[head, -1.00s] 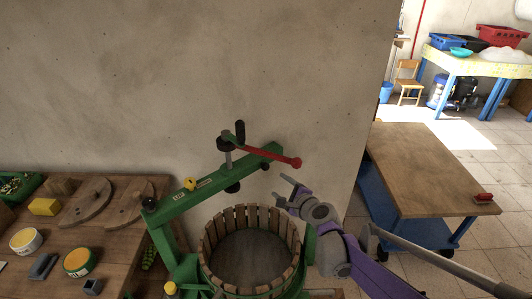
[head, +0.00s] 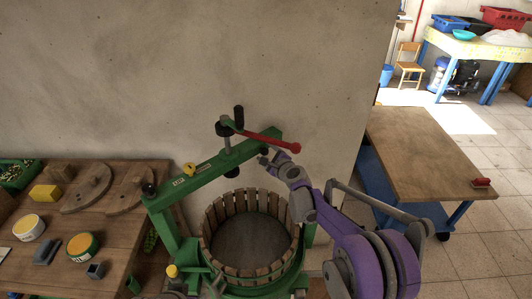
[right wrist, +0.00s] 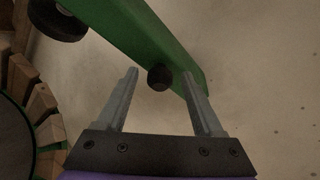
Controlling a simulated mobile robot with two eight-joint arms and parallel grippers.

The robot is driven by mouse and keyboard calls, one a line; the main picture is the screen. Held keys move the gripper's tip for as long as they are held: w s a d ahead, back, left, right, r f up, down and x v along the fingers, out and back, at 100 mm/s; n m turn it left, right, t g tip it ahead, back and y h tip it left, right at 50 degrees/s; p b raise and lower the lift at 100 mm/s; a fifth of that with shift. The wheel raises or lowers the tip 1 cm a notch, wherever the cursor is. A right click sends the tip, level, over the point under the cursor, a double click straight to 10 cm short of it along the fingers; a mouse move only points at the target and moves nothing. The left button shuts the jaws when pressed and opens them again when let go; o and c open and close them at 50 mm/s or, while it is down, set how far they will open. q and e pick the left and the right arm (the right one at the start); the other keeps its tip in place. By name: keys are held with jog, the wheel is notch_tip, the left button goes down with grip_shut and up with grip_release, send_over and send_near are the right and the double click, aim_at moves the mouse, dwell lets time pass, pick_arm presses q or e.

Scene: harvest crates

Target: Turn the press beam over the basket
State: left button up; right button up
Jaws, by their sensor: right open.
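The green press beam (head: 210,168) runs from its post at the left up to the right, along the back of the slatted wooden basket (head: 211,225) in the head view. A screw with a black grip and a red lever (head: 270,138) stands on the beam. My right gripper (head: 270,161) is at the beam's right end, just under the lever tip. In the right wrist view its jaws are open, with a small black knob (right wrist: 159,77) of the beam (right wrist: 150,35) between the fingertips. Contact cannot be told. My left gripper is not in view.
A wooden bench (head: 115,225) at the left holds round boards, tubs and a yellow block (head: 46,192). A bare wall stands close behind the press. A wooden-topped blue cart (head: 425,150) is at the right, with open tiled floor beyond.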

jog(key=shift+w, duration=0.1)
grip_shut()
dwell(0.3)
dwell(1.1)
